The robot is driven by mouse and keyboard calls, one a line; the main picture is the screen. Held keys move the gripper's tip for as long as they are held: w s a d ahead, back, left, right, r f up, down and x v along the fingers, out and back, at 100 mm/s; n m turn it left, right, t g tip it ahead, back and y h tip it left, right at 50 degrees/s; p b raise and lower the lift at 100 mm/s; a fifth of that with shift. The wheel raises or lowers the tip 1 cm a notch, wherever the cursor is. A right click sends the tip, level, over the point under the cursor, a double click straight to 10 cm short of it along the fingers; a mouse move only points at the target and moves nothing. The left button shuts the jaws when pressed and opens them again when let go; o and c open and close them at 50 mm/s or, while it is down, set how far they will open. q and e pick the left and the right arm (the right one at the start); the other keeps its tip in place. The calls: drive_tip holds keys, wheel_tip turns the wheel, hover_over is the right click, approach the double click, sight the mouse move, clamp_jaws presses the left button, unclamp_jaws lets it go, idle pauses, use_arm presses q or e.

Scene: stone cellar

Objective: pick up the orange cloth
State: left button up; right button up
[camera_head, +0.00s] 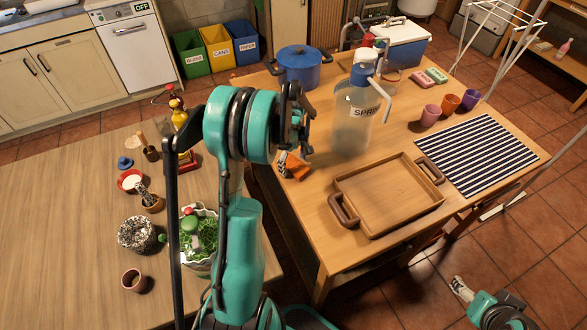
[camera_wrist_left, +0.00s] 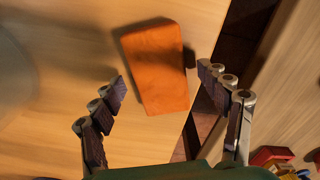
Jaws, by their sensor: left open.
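The orange cloth (camera_head: 292,166) lies near the left edge of the right-hand wooden table, partly hidden by my left gripper in the head view. In the left wrist view the orange cloth (camera_wrist_left: 155,65) looks like a folded oblong block, lying tilted near the table edge. My left gripper (camera_head: 301,140) is above it; in its wrist view the open fingers (camera_wrist_left: 160,78) stand on either side of the cloth, with nothing held between them. My right gripper (camera_head: 461,288) is low at the lower right, over the floor, apart from the table; its jaws are too small to read.
A clear dispenser (camera_head: 352,120) stands close behind and right of the cloth. A wooden tray (camera_head: 385,194) lies to the right and a blue pot (camera_head: 299,68) behind. A striped mat (camera_head: 478,152) is farther right. A gap separates this table from the left table (camera_head: 60,230).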

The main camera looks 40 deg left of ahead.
sight(294, 165)
use_arm(q)
drive_tip(key=shift+r, duration=0.1)
drive_tip(key=c, duration=1)
drive_tip(key=shift+r, duration=0.1)
drive_tip(key=shift+r, duration=0.3)
wheel_tip(294, 165, up, 4)
drive_tip(key=shift+d+p, duration=0.1)
drive_tip(key=shift+p, duration=1.05)
drive_tip(key=w+d+r+p, duration=0.1)
drive_tip(key=d+r+p, duration=0.2)
drive_tip(key=d+r, duration=0.3)
drive_tip(key=d, duration=0.5)
drive_tip(key=shift+w+d, duration=0.2)
drive_tip(key=shift+w, duration=0.2)
drive_tip(key=shift+o, duration=0.5)
drive_tip(key=shift+r, duration=0.1)
